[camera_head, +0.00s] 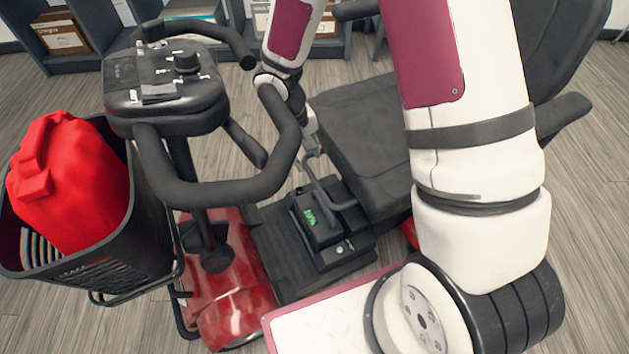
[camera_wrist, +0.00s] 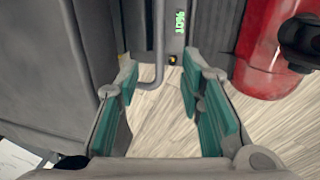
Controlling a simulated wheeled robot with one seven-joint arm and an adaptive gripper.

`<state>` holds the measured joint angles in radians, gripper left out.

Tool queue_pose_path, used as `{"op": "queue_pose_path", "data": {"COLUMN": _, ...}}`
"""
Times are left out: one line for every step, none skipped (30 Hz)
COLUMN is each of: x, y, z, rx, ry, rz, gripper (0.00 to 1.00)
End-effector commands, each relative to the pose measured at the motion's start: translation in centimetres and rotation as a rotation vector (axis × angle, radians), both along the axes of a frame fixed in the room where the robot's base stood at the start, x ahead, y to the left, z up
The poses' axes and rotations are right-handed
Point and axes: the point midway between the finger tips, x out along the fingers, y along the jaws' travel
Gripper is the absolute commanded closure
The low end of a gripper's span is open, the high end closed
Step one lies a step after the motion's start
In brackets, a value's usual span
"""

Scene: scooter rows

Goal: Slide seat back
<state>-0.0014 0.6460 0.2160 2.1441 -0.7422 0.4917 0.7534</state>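The scooter's dark seat (camera_head: 360,125) has its cushion behind the battery box, and its backrest (camera_head: 560,40) rises at the right. In the wrist view the dark surface at the left appears to be the seat (camera_wrist: 35,70). My gripper (camera_wrist: 160,78) is open with teal pads, and nothing is clamped between them. A grey bent bar (camera_wrist: 159,45) reaches toward the gap between the fingertips; contact cannot be told. In the head view my gripper (camera_head: 311,146) is small and partly hidden, between the seat's front edge and the battery box. No seat slide lever is clearly identifiable.
A battery box (camera_head: 325,245) with a grey handle and green display sits on the footwell. The handlebar (camera_head: 205,190) loops close to my arm. A basket (camera_head: 150,225) holds a red bag (camera_head: 75,180). Shelves (camera_head: 205,12) stand behind. Wooden floor (camera_head: 590,180) is clear at the right.

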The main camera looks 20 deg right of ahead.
Motion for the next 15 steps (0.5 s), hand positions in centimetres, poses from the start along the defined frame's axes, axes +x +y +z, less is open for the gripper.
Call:
{"op": "queue_pose_path", "data": {"x": 0.0, "y": -0.2, "z": -1.0, "rx": 0.000, "ry": 0.002, "rz": 0.000, "gripper": 0.65}}
{"op": "queue_pose_path", "data": {"x": 0.0, "y": -0.3, "z": -1.4, "rx": -0.001, "ry": 0.003, "rz": -0.001, "gripper": 0.65}}
{"op": "queue_pose_path", "data": {"x": 0.0, "y": -0.4, "z": -2.0, "rx": -0.001, "ry": 0.003, "rz": -0.001, "gripper": 0.65}}
{"op": "queue_pose_path", "data": {"x": 0.0, "y": -0.4, "z": -2.4, "rx": 0.000, "ry": 0.004, "rz": -0.001, "gripper": 0.65}}
{"op": "queue_pose_path", "data": {"x": 0.0, "y": -0.5, "z": -2.9, "rx": 0.000, "ry": 0.004, "rz": -0.001, "gripper": 0.65}}
{"op": "queue_pose_path", "data": {"x": 0.0, "y": -0.6, "z": -3.4, "rx": 0.000, "ry": 0.003, "rz": 0.000, "gripper": 0.65}}
{"op": "queue_pose_path", "data": {"x": 0.0, "y": -0.7, "z": -3.8, "rx": 0.000, "ry": 0.003, "rz": 0.000, "gripper": 0.65}}
{"op": "queue_pose_path", "data": {"x": 0.0, "y": -0.8, "z": -4.2, "rx": 0.000, "ry": 0.003, "rz": 0.000, "gripper": 0.65}}
{"op": "queue_pose_path", "data": {"x": 0.0, "y": -0.9, "z": -4.8, "rx": 0.000, "ry": 0.002, "rz": 0.000, "gripper": 0.65}}
{"op": "queue_pose_path", "data": {"x": 0.0, "y": -1.0, "z": -5.2, "rx": 0.000, "ry": 0.002, "rz": 0.000, "gripper": 0.65}}
{"op": "queue_pose_path", "data": {"x": 0.0, "y": -1.0, "z": -5.6, "rx": 0.000, "ry": 0.002, "rz": 0.000, "gripper": 0.65}}
{"op": "queue_pose_path", "data": {"x": 0.1, "y": -1.2, "z": -6.1, "rx": 0.000, "ry": 0.002, "rz": 0.001, "gripper": 0.65}}
{"op": "queue_pose_path", "data": {"x": 0.1, "y": -1.3, "z": -6.6, "rx": 0.000, "ry": 0.002, "rz": 0.001, "gripper": 0.65}}
{"op": "queue_pose_path", "data": {"x": 0.1, "y": -1.3, "z": -7.0, "rx": 0.000, "ry": 0.003, "rz": -0.001, "gripper": 0.65}}
{"op": "queue_pose_path", "data": {"x": 0.0, "y": -1.5, "z": -7.5, "rx": 0.000, "ry": 0.003, "rz": -0.001, "gripper": 0.65}}
